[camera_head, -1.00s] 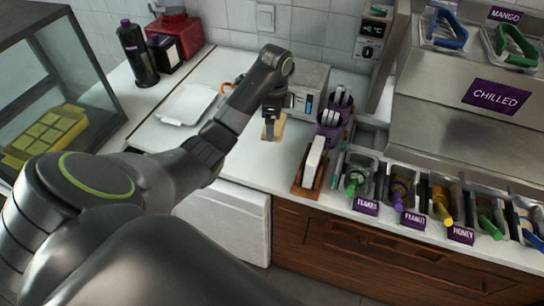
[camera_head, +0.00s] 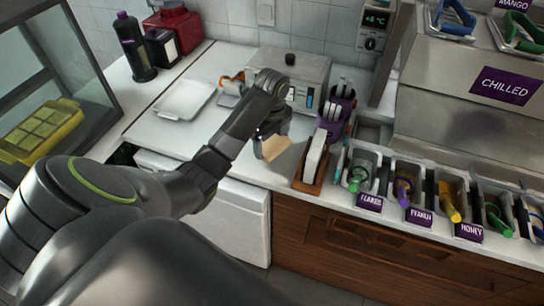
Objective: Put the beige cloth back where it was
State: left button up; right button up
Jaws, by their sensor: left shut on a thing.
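The beige cloth (camera_head: 270,153) is a small pale tan piece at the tips of my left gripper (camera_head: 268,140). The gripper points down over the white counter and is shut on the cloth. The cloth is low, close to the counter surface; I cannot tell if it touches it. My own arm and gripper hide part of the cloth and the counter behind it. My right gripper is not in view.
A wooden holder with white napkins (camera_head: 315,155) stands just right of the cloth. A grey metal box (camera_head: 310,72) and a purple utensil cup (camera_head: 338,112) stand behind. A white tray (camera_head: 184,100) lies left. Topping tubs (camera_head: 405,180) line the right.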

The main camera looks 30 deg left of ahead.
aim_at(272, 152)
pick_arm(q)
jog(key=shift+f, duration=0.6)
jog(key=shift+f+p, duration=0.3)
jog(key=shift+f, duration=1.5)
jog(key=shift+f, duration=0.15)
jog(key=o, duration=0.6)
notch_tip(272, 152, up, 6)
jog(key=shift+w+f+b, duration=0.1)
jog(key=shift+f+b, duration=0.15)
jog(key=shift+b, duration=0.05)
notch_tip(272, 152, up, 5)
jog(key=p, duration=0.5)
jog(key=shift+f, duration=0.2)
jog(key=shift+r+p, duration=1.15)
